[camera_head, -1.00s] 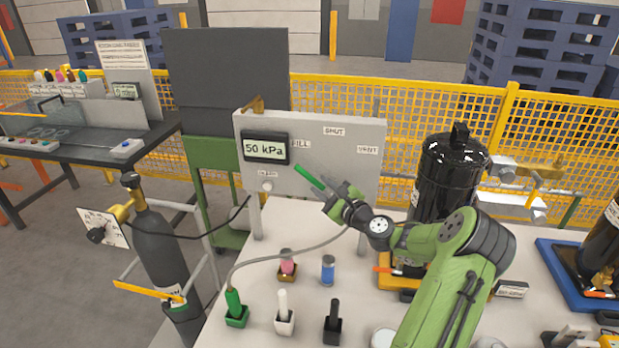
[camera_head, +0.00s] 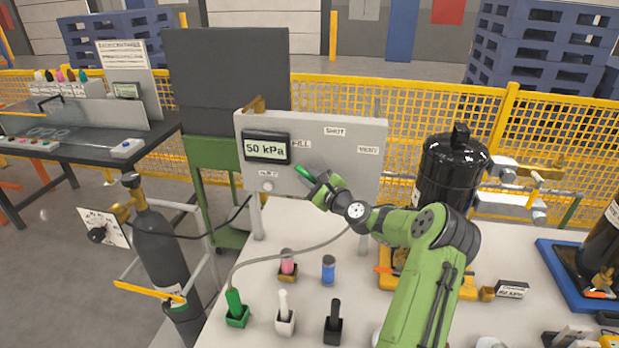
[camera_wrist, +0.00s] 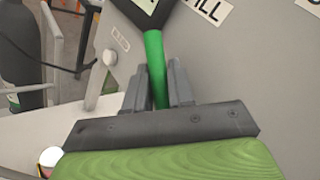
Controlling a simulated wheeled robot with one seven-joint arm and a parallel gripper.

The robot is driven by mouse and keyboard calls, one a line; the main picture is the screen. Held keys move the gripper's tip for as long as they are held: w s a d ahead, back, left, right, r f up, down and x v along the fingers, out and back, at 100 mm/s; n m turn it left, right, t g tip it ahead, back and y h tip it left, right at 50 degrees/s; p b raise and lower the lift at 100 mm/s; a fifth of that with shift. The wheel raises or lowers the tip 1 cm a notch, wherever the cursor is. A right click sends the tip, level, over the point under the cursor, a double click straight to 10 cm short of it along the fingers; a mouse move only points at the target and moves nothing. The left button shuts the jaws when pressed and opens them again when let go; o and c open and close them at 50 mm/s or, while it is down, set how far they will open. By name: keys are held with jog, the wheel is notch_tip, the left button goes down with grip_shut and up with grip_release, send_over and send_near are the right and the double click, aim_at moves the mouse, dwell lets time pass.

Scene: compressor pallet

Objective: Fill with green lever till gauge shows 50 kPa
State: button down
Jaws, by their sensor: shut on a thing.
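The green lever (camera_head: 304,173) sits on the front of the grey panel (camera_head: 340,165), below and left of the FILL label (camera_head: 301,143). The gauge (camera_head: 266,147) on the panel's upper left reads 50 kPa. My gripper (camera_head: 312,179) is at the lever, and its fingers are shut on it. The part of the lever between the fingers is partly hidden.
SHUT (camera_head: 335,132) and VENT (camera_head: 368,149) labels are on the panel. A black compressor (camera_head: 451,170) stands at right. Several small coloured items, including a blue cylinder (camera_head: 328,268), stand on the white table (camera_head: 262,310). A grey gas cylinder (camera_head: 165,245) stands at left.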

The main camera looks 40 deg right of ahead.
jog(key=m+t, duration=0.1)
jog(key=s+d+r+m+t+h, duration=0.1)
jog(key=s+m+t+b, duration=0.1)
jog(key=m, duration=0.1)
jog(key=shift+d+r+h, duration=0.3)
jog(key=shift+r, duration=0.05)
jog(key=shift+s+d+r+m+t+h+b, duration=0.15)
jog(key=shift+s+d+m+t+h+b, duration=0.2)
jog(key=shift+m+h, duration=0.55)
jog(key=shift+s+d+r+m+t+h+b, duration=0.15)
jog(key=shift+s+d+m+t+h, duration=0.25)
jog(key=shift+m, duration=0.85)
jog(key=shift+s+d+r+m+t+h+b, duration=0.2)
jog(key=shift+s+m+t+h, duration=0.35)
jog(key=shift+m+h, duration=0.4)
jog(key=c, duration=1.3)
grip_release()
jog(key=shift+c, duration=0.2)
jog(key=v, duration=1.5)
jog(key=shift+s+f, duration=0.2)
jog(key=shift+s, duration=0.15)
